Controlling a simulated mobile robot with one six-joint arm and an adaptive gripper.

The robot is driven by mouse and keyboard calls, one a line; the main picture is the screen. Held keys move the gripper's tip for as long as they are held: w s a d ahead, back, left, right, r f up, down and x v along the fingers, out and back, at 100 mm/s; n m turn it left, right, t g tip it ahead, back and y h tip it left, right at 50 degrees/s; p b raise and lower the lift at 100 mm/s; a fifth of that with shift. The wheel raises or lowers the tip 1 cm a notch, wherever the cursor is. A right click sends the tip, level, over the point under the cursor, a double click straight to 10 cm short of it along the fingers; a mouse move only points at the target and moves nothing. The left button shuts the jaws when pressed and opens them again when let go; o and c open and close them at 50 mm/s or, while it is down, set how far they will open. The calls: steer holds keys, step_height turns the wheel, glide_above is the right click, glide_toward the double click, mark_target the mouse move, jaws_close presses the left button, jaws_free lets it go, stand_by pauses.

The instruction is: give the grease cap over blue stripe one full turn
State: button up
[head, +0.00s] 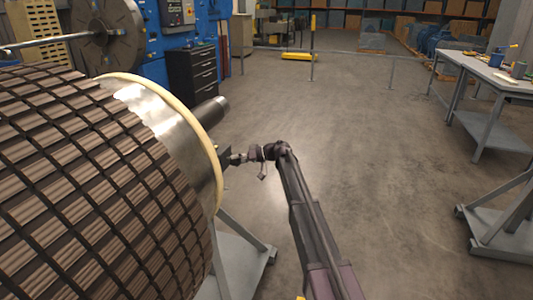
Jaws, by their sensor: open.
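My gripper (228,157) is small in the head view, at the right end of a large rotor (100,180). It points left toward the rotor's end, just below the shaft. At this size I cannot tell whether it touches anything. It is open, and I see nothing held in it. The grease cap and the blue stripe do not show; the rotor's end face is turned away from this view.
The rotor's grey stand (245,262) reaches out below my gripper. The shaft end (213,108) sticks out above it. A black drawer cabinet (193,75) stands behind. A workbench (490,75) stands at right. The floor (370,170) between is clear.

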steer(key=n, duration=0.1)
steer(key=n+t+h+p, duration=0.1)
steer(key=shift+s+r+n, duration=0.15)
steer(key=shift+n, duration=0.15)
steer(key=n+t+h+p, duration=0.1)
steer(key=n+t, duration=0.1)
steer(key=n, duration=0.1)
steer(key=shift+s, duration=0.1)
steer(key=shift+d+r+t, duration=0.2)
steer(key=shift+t, duration=0.1)
steer(key=s+p+v, duration=0.1)
steer(key=p+v, duration=0.4)
steer(key=v, duration=0.8)
steer(key=shift+d+f, duration=0.1)
steer(key=shift+f, duration=0.05)
